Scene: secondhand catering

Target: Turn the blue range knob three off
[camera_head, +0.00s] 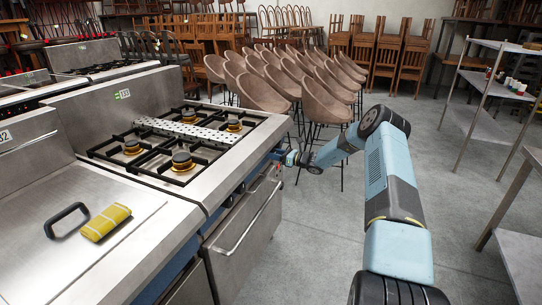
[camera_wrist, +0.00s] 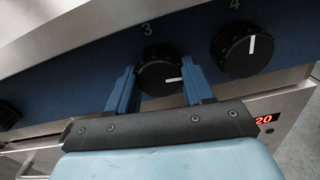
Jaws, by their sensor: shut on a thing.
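Knob three (camera_wrist: 160,72) is black and round, under the printed 3 on the blue front panel (camera_wrist: 85,75) in the wrist view. Its white mark lies nearly level, pointing right in that view. My gripper (camera_wrist: 158,82) has one blue finger on each side of the knob and is shut on it. In the head view my gripper (camera_head: 282,156) is at the front of the gas range (camera_head: 225,155), below the hob's right edge. The knob itself cannot be made out there.
Knob four (camera_wrist: 242,50) is close on the right, its mark pointing up. Another dark knob (camera_wrist: 8,115) is at the left edge. An oven door handle (camera_head: 248,222) sticks out below my gripper.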

